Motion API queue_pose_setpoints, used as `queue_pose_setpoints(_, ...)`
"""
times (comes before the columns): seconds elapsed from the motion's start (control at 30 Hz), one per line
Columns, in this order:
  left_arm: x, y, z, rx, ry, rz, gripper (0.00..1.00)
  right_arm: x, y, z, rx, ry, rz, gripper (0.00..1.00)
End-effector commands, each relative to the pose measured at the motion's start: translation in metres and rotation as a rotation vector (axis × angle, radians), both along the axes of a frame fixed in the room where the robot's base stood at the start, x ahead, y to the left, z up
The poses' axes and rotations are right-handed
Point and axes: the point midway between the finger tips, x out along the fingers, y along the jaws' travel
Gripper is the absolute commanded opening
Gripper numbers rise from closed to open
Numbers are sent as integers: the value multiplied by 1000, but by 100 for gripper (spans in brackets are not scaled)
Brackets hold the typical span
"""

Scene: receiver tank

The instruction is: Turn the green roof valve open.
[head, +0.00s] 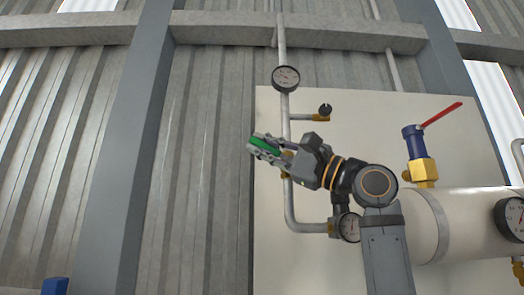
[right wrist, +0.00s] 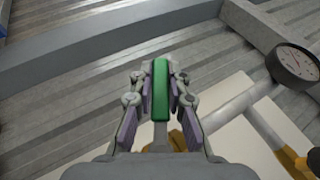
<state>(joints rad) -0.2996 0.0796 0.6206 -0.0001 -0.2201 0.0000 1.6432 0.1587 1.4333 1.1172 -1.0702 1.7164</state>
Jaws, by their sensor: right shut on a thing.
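The green valve handle (head: 265,146) shows in the head view at the left of the vertical pipe, between the fingers of my right gripper (head: 266,147). In the right wrist view the green handle (right wrist: 161,90) stands lengthwise between the two fingers of my right gripper (right wrist: 160,95), which is shut on it. A brass part (right wrist: 178,140) shows just below the handle, partly hidden by the gripper. The valve body is mostly hidden behind the gripper in the head view. My left gripper is not in view.
A round gauge (head: 285,78) sits on the pipe above my gripper, with a small black-knobbed valve (head: 325,110) to its right. A red-lever valve (head: 440,115) stands on the white tank (head: 465,225) at right. A grey post (head: 135,130) stands at left.

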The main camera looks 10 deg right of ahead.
Motion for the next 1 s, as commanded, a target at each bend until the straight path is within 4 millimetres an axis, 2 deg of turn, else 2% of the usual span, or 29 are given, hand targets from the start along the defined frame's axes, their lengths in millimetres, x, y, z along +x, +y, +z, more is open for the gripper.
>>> queue_pose_setpoints(0.23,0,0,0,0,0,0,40,0,0,1,1,-2,-1,0)
queue_pose_setpoints(0.27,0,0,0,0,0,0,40,0,0,1,1,-2,-1,19)
queue_pose_setpoints(0.4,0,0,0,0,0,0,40,0,0,1,0,-2,-1,38)
queue_pose_setpoints(0.77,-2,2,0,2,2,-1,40,-2,-5,-2,0,-1,-3,39)
queue_pose_setpoints(0.87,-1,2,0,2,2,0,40,-11,-17,-10,-1,-1,-6,39)
queue_pose_setpoints(1.0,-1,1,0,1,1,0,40,-29,-42,-27,-2,-1,-10,39)
